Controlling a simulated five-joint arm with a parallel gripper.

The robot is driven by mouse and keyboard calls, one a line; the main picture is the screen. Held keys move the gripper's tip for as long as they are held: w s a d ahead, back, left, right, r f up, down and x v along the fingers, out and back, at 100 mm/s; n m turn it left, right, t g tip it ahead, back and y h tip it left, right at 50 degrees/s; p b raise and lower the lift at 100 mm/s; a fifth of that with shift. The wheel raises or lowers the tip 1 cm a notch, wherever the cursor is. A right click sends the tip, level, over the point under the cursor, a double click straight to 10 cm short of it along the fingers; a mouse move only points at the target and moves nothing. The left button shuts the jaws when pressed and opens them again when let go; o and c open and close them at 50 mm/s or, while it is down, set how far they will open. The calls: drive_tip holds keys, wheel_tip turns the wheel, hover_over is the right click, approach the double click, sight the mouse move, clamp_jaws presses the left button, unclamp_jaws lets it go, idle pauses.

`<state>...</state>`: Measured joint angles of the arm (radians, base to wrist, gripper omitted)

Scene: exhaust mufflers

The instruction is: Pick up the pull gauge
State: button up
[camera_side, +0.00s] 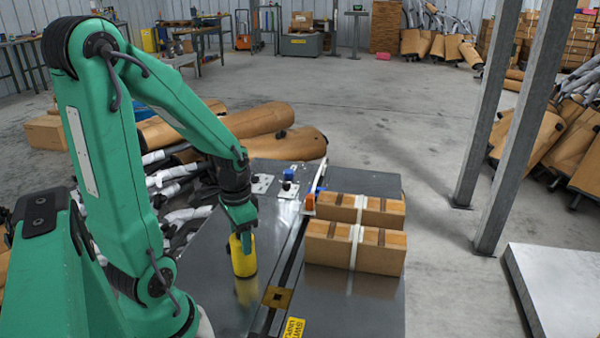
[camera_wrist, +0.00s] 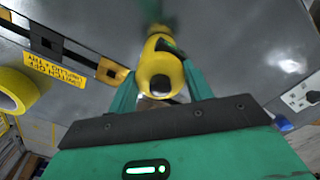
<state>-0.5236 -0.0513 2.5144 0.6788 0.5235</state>
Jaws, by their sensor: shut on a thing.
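The pull gauge is the yellow cylindrical body (camera_side: 243,256) with a dark part, below my green gripper (camera_side: 241,226) in the side view. My gripper is shut on its upper end and holds it upright. In the wrist view the yellow gauge (camera_wrist: 160,72) sits between the two green fingers (camera_wrist: 158,92). A yellow reflection shows under it on the dark metal table (camera_side: 205,290). I cannot tell for sure whether its lower end touches the table. The fingers hide part of its top.
Two strapped cardboard boxes (camera_side: 354,247) stand on the table's right side. A dark rail with a brass plate (camera_side: 277,297) runs along the table beside the gauge. A yellow tape roll (camera_wrist: 14,90) shows at left in the wrist view. Wrapped mufflers (camera_side: 180,195) lie behind my arm.

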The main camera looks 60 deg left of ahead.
drive_tip(key=shift+r, duration=0.65)
drive_tip(key=shift+d+r, duration=0.15)
drive_tip(key=shift+r, duration=0.5)
drive_tip(key=shift+d+r, duration=0.15)
drive_tip(key=shift+r, duration=0.45)
drive_tip(key=d+r, duration=0.6)
drive_tip(key=d, duration=0.5)
drive_tip(key=shift+r, duration=0.25)
drive_tip(key=shift+s, duration=0.1)
drive_tip(key=w+r+n, duration=0.3)
drive_tip(key=w, duration=0.7)
drive_tip(key=w+d+r+n, duration=0.1)
drive_tip(key=w+r+n, duration=0.2)
drive_tip(key=w, duration=0.7)
drive_tip(key=w+r+n, duration=0.3)
drive_tip(key=w+n, duration=0.2)
drive_tip(key=w, duration=0.5)
drive_tip(key=shift+w+d+r, duration=0.15)
drive_tip(key=shift+w, duration=0.15)
